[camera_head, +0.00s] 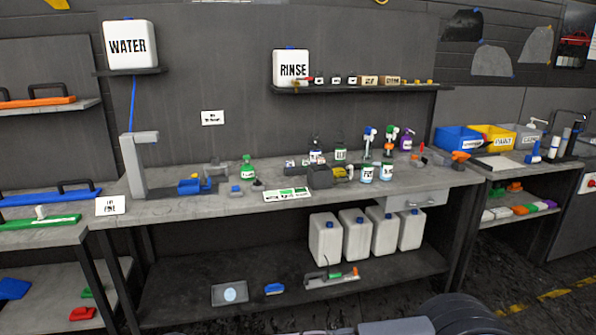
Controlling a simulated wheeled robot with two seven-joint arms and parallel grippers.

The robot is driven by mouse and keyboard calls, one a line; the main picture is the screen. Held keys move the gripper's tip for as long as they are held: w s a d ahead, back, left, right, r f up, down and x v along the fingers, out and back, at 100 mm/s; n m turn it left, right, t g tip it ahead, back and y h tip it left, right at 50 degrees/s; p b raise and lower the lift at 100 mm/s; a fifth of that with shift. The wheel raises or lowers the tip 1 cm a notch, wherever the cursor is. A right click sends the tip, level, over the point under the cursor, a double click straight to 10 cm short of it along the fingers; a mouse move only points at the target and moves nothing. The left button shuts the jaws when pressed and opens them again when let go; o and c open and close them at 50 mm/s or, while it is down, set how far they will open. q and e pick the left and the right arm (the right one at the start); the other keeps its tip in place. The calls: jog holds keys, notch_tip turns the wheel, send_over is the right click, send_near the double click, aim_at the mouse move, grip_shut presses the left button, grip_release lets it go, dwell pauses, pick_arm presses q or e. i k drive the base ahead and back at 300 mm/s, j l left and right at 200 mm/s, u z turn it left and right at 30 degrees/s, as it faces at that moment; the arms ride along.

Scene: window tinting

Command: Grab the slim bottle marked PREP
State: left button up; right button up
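Several bottles stand on the long grey workbench (215,208), and their small labels are mostly too small to read. I cannot tell for sure which one is marked PREP. A small green bottle (248,172) stands apart to the left. Neither of my grippers is in view.
White jugs (325,238) stand on the lower shelf. Blue (455,139) and yellow (495,139) bins stand at right. A RINSE container (291,66) sits on the wall shelf above the bench.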

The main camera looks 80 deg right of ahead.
aim_at(367, 162)
jog(key=k+l+z, duration=0.1)
jog(key=z, duration=0.35)
jog(key=k+l+z, duration=0.2)
jog(key=z, duration=0.3)
jog(key=k+l+z, duration=0.15)
jog(key=z, duration=0.3)
jog(key=k+l+z, duration=0.1)
jog(key=l+z, duration=0.35)
jog(key=k+l+z, duration=0.25)
jog(key=l, duration=1)
jog(key=l+z, duration=0.3)
jog(key=l, duration=0.95)
jog(key=i+j, duration=0.25)
jog(key=i, duration=0.25)
jog(key=i+j+u, duration=0.1)
jog(key=i+j, duration=0.2)
jog(key=i, duration=0.25)
jog(key=i+j, duration=0.2)
jog(key=i, duration=0.35)
jog(key=i+j, duration=0.25)
jog(key=i, duration=0.25)
jog(key=i+j+u, duration=0.1)
jog(key=i, duration=0.45)
jog(key=i+j, duration=0.3)
jog(key=i, duration=0.25)
